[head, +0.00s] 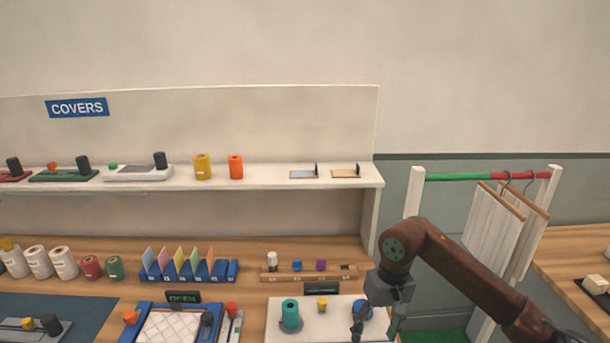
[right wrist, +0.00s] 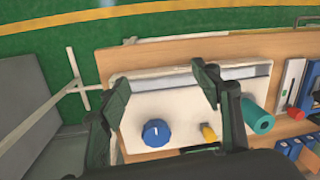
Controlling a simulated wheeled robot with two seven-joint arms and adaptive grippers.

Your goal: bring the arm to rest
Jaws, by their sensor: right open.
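My right gripper (head: 377,322) hangs fingers down over the right end of the white panel (head: 328,335) on the wooden table. Its arm comes in from the right in the head view. In the right wrist view the gripper (right wrist: 163,85) has its fingers spread wide, with nothing between the tips. The blue knob (right wrist: 156,133) on the panel lies below the fingers; in the head view the gripper partly covers it. A yellow piece (right wrist: 209,132) and a teal cylinder (right wrist: 257,117) stand beside the knob. My left gripper is not in view.
A white rack (head: 414,195) with hanging cloths (head: 494,228) stands right of the table, near my right arm. A shelf (head: 270,175) runs behind the table. A wooden block holder (head: 300,277) lies behind the panel. A second table (head: 570,262) is at far right.

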